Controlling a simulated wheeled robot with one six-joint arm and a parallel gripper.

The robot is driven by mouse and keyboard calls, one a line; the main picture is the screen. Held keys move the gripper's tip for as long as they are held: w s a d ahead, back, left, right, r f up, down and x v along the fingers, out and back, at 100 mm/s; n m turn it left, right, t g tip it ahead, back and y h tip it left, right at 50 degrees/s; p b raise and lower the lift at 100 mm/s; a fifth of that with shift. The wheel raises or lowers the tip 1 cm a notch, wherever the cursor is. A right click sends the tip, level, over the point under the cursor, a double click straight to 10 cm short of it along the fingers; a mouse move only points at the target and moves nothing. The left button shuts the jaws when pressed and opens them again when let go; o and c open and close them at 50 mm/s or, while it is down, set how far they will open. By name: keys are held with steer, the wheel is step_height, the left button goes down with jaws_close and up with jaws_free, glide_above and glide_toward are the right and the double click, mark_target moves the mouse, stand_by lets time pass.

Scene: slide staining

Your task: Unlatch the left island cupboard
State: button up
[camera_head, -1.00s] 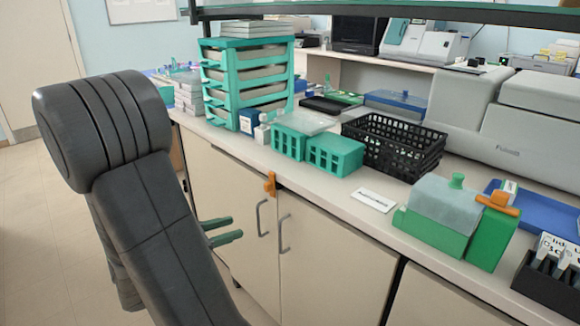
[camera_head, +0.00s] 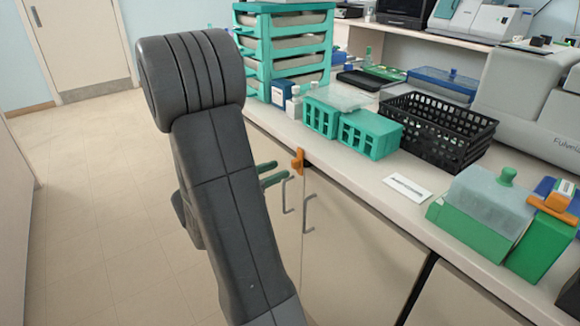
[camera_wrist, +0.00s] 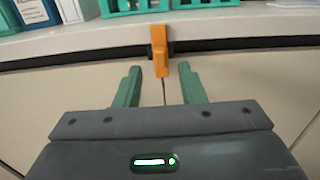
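The island cupboard (camera_head: 345,245) has two beige doors with grey handles (camera_head: 309,213). An orange latch (camera_head: 297,161) sits at the top of the seam between the doors, just under the counter edge. In the wrist view the latch (camera_wrist: 160,50) hangs upright across the dark gap and over the top of the seam. My gripper (camera_wrist: 157,85) is open and empty, with its green fingers one on each side of the latch's line. The latch's lower end lies close to the fingertips, between them in the picture; contact cannot be told. My gripper also shows in the head view (camera_head: 275,173), left of the latch.
The counter (camera_head: 350,172) above carries teal racks (camera_head: 368,135), a black basket (camera_head: 437,130), a white label card (camera_head: 407,187) and a green box with a grey lid (camera_head: 480,215). The floor (camera_head: 95,200) at left is clear.

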mark_target(292, 164)
steer(key=shift+x, duration=2.6)
steer(key=shift+c, duration=0.5)
jaws_close()
